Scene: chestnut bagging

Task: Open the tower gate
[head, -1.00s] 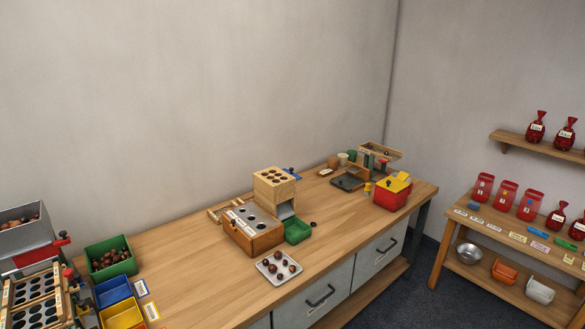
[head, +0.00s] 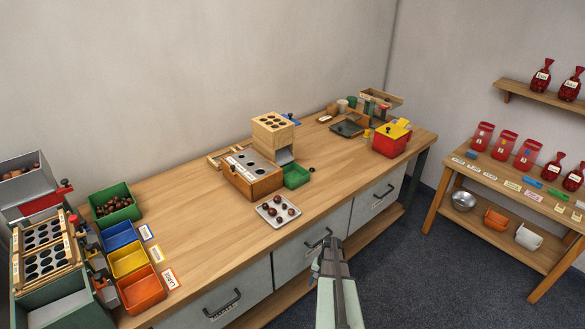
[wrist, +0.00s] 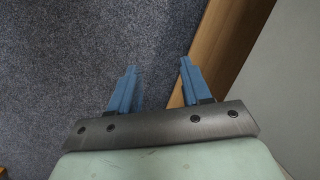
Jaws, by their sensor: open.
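The wooden tower (head: 273,137), a light block with round holes in its top, stands on the workbench near the wall. A metal chute shows at its front, and a green tray (head: 296,176) sits below the chute. A small blue part with a dark knob (head: 290,116) shows behind the tower's right side; I cannot tell whether it is the gate. My gripper (head: 330,244) is in front of the bench's drawers, low and well apart from the tower. In the wrist view its blue fingers (wrist: 158,72) are apart with nothing between them.
A wooden box with a holed metal top (head: 250,163) adjoins the tower. A white tray of chestnuts (head: 268,219) lies near the bench's front edge. Coloured bins (head: 127,260) and a hopper stand at left, a red box (head: 388,142) at right. Bench right of the chestnuts is clear.

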